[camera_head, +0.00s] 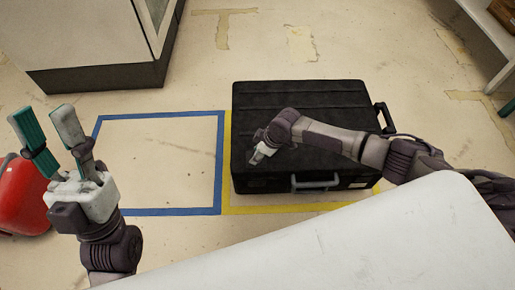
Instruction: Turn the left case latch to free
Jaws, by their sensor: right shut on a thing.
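A black hard case (300,105) lies flat on the floor, with a grey handle (316,183) on its front side. My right arm reaches in from the right across the case. My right gripper (259,155) is shut at the left front part of the case, on what seems to be the left latch. The latch itself is hidden by the gripper and too small to make out, so its angle cannot be told. My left gripper (45,125) is open and empty, fingers pointing up, left of the blue floor square and away from the case.
The case lies within a yellow tape outline (240,210). A blue tape square (158,116) beside it is empty. A red rounded object (22,200) is at the left edge. A grey cabinet (90,40) stands upper left. A white surface (330,245) fills the lower front.

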